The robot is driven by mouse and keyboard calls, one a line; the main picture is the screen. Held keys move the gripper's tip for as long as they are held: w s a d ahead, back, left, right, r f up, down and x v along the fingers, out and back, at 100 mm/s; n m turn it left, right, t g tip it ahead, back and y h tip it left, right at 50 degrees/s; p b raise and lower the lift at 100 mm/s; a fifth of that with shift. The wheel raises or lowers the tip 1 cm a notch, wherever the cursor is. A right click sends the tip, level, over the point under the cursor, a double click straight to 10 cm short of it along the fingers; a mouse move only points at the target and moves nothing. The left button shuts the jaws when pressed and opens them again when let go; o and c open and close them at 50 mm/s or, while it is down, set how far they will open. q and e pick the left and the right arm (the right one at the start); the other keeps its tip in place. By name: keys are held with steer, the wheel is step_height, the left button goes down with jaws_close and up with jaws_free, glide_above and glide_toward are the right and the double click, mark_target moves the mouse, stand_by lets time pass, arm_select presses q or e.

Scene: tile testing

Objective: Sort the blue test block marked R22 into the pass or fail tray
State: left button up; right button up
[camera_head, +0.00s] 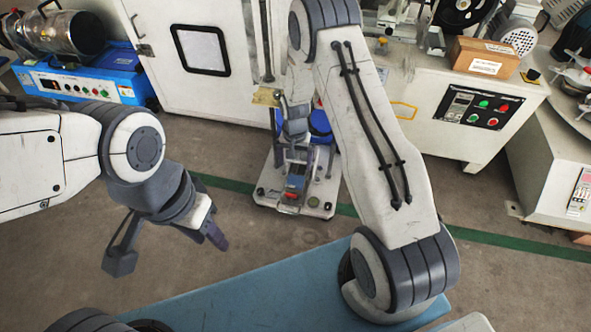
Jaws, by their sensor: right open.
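My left gripper (168,252) is open and empty above the bare floor at the lower left, its two fingers spread wide. My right gripper (297,158) hangs over a small white-based device (268,193) in the middle. It is open; its fingers are small and partly merge with the device. A small blue piece (295,182) with red just below it shows at the front of the device, under the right gripper. It may be the blue test block, but no R22 mark is readable. I cannot make out a pass or fail tray.
A white cabinet machine (160,45) stands behind, with a blue control box (85,82) at its left. A white machine with a black button panel (480,108) and a cardboard box (483,57) stands at the right. Open floor with a green line (520,246) lies in front.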

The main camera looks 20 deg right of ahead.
mark_target(295, 182)
step_height(295, 182, down, 11)
steer(key=b, duration=0.8)
steer(key=shift+d+r, duration=0.1)
steer(key=shift+f, duration=0.25)
steer(key=c, duration=1.1)
steer(key=shift+r+p, duration=3.25)
steer(key=shift+r, duration=0.35)
